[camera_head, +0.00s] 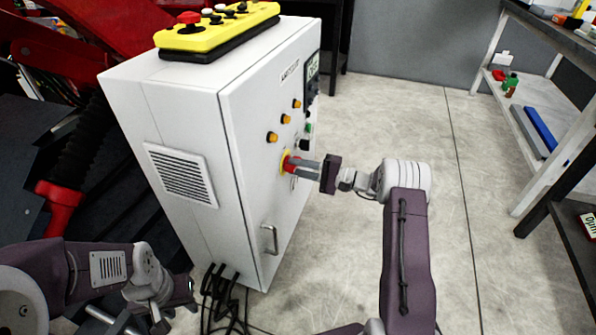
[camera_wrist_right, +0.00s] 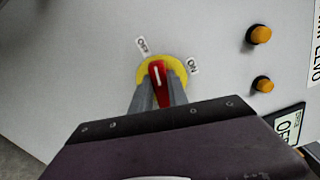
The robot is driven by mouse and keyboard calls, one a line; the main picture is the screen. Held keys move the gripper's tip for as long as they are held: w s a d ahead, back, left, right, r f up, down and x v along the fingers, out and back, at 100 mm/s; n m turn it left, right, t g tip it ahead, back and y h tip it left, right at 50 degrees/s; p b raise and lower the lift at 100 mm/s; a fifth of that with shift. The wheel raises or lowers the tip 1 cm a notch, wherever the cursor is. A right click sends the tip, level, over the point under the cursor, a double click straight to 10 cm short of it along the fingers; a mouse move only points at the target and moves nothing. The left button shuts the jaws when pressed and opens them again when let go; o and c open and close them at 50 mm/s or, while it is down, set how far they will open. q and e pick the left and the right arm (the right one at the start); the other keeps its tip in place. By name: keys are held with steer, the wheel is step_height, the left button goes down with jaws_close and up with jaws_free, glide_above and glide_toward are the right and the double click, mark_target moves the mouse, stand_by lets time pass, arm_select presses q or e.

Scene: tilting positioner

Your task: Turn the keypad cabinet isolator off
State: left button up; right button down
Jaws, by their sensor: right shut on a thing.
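The isolator is a red handle (camera_head: 288,165) on a yellow disc on the front of the white cabinet (camera_head: 245,130). In the right wrist view the red handle (camera_wrist_right: 158,76) carries a white line, pointing roughly between the OFF label (camera_wrist_right: 142,45) and the ON label (camera_wrist_right: 193,66). The yellow disc (camera_wrist_right: 178,67) shows behind it. My right gripper (camera_head: 296,165) is shut on the handle, one finger on each side. It also shows in the right wrist view (camera_wrist_right: 158,88). My left gripper (camera_head: 172,308) is low at the left, away from the isolator; its jaw opening is unclear.
Orange buttons (camera_head: 286,119) and a display (camera_head: 312,66) sit above the isolator. A door handle (camera_head: 269,240) is below. A yellow pendant (camera_head: 218,30) lies on the cabinet top. Black cables (camera_head: 222,290) stand at its foot. A shelf bench (camera_head: 530,110) is at the right, with clear floor between.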

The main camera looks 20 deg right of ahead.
steer(key=shift+f+n+b, duration=0.25)
steer(key=shift+n+b, duration=0.7)
steer(key=shift+n, duration=0.45)
steer(key=c, duration=1.3)
jaws_free()
